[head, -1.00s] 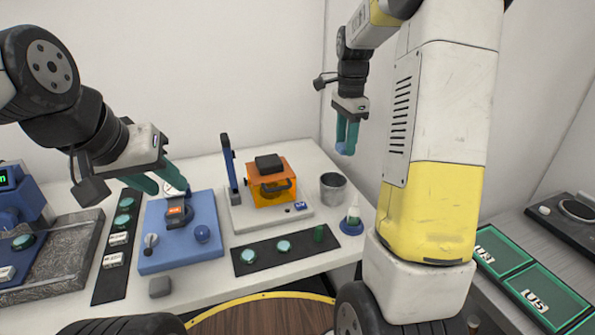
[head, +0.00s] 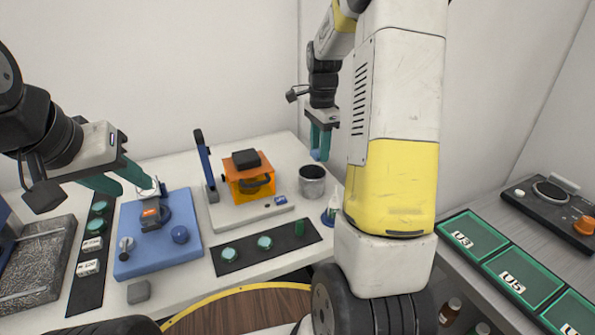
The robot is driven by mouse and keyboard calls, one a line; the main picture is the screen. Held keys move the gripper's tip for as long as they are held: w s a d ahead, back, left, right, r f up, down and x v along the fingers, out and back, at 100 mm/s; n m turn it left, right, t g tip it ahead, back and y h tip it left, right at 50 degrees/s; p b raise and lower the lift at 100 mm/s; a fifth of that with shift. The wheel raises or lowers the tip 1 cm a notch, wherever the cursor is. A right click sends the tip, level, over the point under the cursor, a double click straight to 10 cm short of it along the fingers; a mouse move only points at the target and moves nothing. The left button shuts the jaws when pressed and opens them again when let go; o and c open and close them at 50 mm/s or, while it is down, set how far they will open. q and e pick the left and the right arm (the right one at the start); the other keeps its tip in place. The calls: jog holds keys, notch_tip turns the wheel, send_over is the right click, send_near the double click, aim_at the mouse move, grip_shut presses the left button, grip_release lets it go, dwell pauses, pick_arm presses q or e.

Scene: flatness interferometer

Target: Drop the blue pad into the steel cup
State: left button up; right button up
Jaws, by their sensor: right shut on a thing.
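The blue pad (head: 316,155) is small and sits at the tips of my right gripper (head: 320,142), which is shut on it with teal fingers pointing down. The steel cup (head: 312,187) stands upright on the white table, just below the pad in the picture. The pad shows above the cup's rim, apart from it. The inside bottom of the cup is hidden.
A blue fixture (head: 188,256) and an orange box device (head: 249,184) on a white base stand left of the cup. A white bottle (head: 333,206) with a blue base is close to the cup. A black strip (head: 228,268) carries green discs. Green trays (head: 471,234) lie at right.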

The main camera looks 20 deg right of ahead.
jog(key=o, duration=1.3)
jog(key=shift+c, duration=0.2)
notch_tip(320, 180, up, 7)
jog(key=shift+f, duration=0.1)
jog(key=shift+s+a+r, duration=0.1)
jog(key=shift+r, duration=0.5)
jog(key=s+a+r+n+t, duration=0.1)
jog(key=s+a+n+t, duration=0.1)
jog(key=s+a+n, duration=0.2)
jog(key=s+a+r+n+t+y, duration=0.1)
jog(key=s+a+r+n+t, duration=0.1)
jog(key=s+a+n, duration=0.2)
jog(key=s+a+r+n+t+y, duration=0.1)
jog(key=s+a+n, duration=0.3)
jog(key=s+n, duration=0.5)
jog(key=s+r+t, duration=0.1)
jog(key=s, duration=0.4)
jog(key=shift+s+a+r, duration=0.25)
jog(key=shift+s+a, duration=0.05)
jog(key=shift+s, duration=0.1)
